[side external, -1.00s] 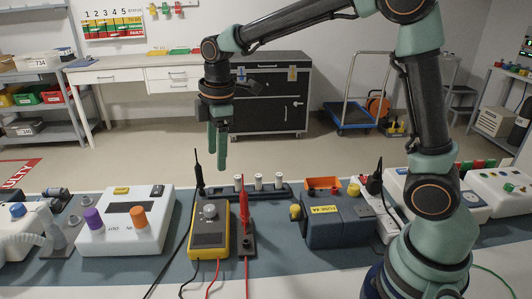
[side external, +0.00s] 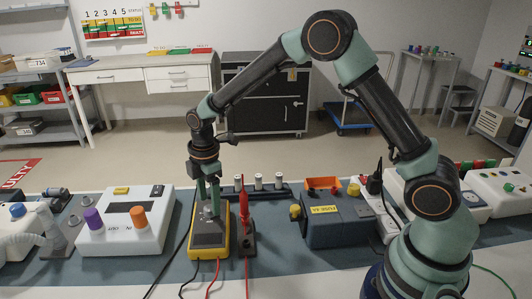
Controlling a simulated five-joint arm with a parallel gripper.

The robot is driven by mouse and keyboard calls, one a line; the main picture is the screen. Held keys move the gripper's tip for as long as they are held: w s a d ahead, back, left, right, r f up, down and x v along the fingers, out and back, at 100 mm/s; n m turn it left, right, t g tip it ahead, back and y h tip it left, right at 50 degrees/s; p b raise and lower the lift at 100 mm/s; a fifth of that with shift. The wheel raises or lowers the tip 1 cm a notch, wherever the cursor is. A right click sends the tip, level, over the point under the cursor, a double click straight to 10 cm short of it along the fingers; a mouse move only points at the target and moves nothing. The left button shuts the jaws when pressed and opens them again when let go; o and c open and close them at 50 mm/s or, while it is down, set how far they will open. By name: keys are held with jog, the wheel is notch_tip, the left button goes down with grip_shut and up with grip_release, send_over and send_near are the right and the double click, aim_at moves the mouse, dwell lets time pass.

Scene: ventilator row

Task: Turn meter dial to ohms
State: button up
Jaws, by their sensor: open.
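The yellow multimeter (side external: 210,244) lies on the grey-blue bench mat, with a dark display on its lower face and cables leaving its near edge. My gripper (side external: 208,214) points down over the meter's upper part, its green fingers spread around the place of the grey dial (side external: 208,211). The dial is largely hidden between the fingers. I cannot tell whether the fingers touch it, and its pointer setting is too small to read.
A red probe (side external: 244,205) stands upright close to the right of the meter. A white box with purple and orange knobs (side external: 128,226) stands to the left. A blue fuse box (side external: 340,225) stands to the right. A rack with white cylinders (side external: 260,185) lies behind.

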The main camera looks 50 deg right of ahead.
jog(key=shift+f, duration=0.95)
grip_shut()
